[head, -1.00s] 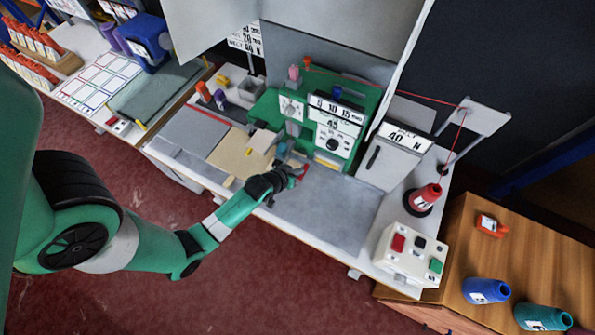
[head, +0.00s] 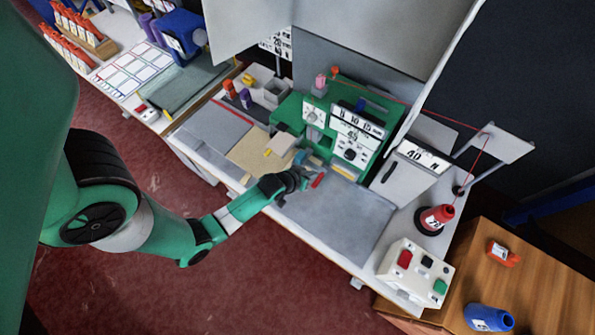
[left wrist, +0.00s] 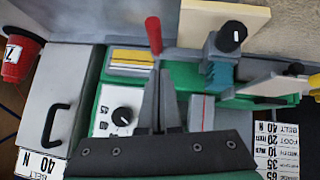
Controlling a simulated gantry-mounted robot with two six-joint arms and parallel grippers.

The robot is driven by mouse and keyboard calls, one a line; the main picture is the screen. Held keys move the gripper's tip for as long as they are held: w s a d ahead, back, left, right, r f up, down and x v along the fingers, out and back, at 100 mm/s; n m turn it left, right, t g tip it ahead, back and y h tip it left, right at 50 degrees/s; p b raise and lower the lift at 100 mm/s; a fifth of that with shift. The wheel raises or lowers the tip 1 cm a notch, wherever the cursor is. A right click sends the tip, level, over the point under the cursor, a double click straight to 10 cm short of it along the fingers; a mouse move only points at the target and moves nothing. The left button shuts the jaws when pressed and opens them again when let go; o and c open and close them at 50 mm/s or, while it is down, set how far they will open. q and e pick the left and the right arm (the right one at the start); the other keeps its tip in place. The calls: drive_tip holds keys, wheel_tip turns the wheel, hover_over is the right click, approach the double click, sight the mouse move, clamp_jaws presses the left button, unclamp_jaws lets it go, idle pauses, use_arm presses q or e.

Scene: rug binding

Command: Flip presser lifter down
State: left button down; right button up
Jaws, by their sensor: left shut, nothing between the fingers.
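The green sewing machine (head: 335,125) stands on the workbench. A lever with a red handle, apparently the presser lifter (head: 318,180), sticks out at its near side. In the left wrist view the red handle (left wrist: 153,35) rises on a grey stem just beyond my fingers. My left gripper (head: 300,180) is beside the lever in the head view. In the left wrist view its fingers (left wrist: 156,78) are shut with nothing between them, close to the lever's base. I cannot tell whether they touch it. My right gripper is not in view.
A grey pad (head: 340,215) lies clear on the bench's near right. A control box (head: 415,272) with red and green buttons and a red thread cone (head: 436,218) stand farther right. A blue-teal part with a black knob (left wrist: 232,36) is right of the lever in the wrist view.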

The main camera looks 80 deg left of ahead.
use_arm(q)
drive_tip(key=p+v, duration=0.1)
drive_tip(key=v, duration=0.9)
drive_tip(key=shift+p, duration=0.35)
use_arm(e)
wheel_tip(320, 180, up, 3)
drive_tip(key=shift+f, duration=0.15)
use_arm(q)
drive_tip(key=shift+w, duration=0.1)
